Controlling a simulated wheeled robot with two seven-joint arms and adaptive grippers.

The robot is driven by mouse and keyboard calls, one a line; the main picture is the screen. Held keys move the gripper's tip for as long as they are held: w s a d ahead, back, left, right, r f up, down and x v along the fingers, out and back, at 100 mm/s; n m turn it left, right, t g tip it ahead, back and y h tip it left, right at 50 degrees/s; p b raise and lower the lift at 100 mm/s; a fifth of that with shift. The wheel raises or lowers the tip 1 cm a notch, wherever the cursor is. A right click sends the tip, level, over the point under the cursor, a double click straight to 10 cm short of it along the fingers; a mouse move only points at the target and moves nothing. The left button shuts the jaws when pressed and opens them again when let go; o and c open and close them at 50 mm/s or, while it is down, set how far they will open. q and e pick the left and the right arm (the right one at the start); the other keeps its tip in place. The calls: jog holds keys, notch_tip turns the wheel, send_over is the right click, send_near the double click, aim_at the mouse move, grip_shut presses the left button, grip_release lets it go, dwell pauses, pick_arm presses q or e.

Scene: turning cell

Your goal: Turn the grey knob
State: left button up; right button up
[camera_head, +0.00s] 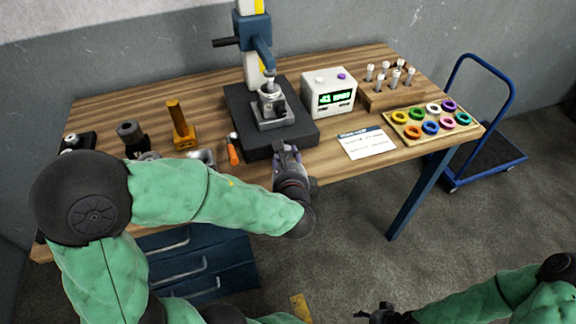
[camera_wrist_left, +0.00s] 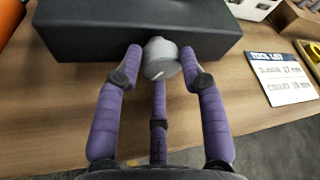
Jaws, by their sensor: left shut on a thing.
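The grey knob (camera_wrist_left: 161,58) is a pale grey round knob with a white mark, on the front face of the dark base block (camera_wrist_left: 90,35). In the left wrist view the purple fingers of my left gripper (camera_wrist_left: 161,66) are closed around it, one on each side and a third below. In the head view my left gripper (camera_head: 287,157) is at the front edge of the black machine base (camera_head: 243,128) and hides the knob. My right gripper (camera_head: 380,312) is at the bottom, away from the table; its finger opening is too small to tell.
A display box (camera_head: 329,94) stands right of the machine base. A tool list card (camera_head: 367,143), a tray of coloured rings (camera_head: 397,126) and a wooden rack (camera_head: 376,101) lie further right. An orange-handled tool (camera_head: 233,152) lies just left of the base. A blue cart (camera_head: 489,151) stands beyond the table.

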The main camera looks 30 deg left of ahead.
pick_arm(q)
jog(key=n, duration=0.1)
jog(key=n+t, duration=0.2)
jog(key=shift+a+r+n, duration=0.25)
jog(key=shift+r+n, duration=0.05)
dwell(0.4)
jog(key=shift+h, duration=0.3)
jog(key=o, duration=1.1)
jog(key=shift+f, duration=0.2)
jog(key=shift+s+d, duration=0.1)
jog(key=shift+s, duration=0.05)
jog(key=shift+v, duration=3.85)
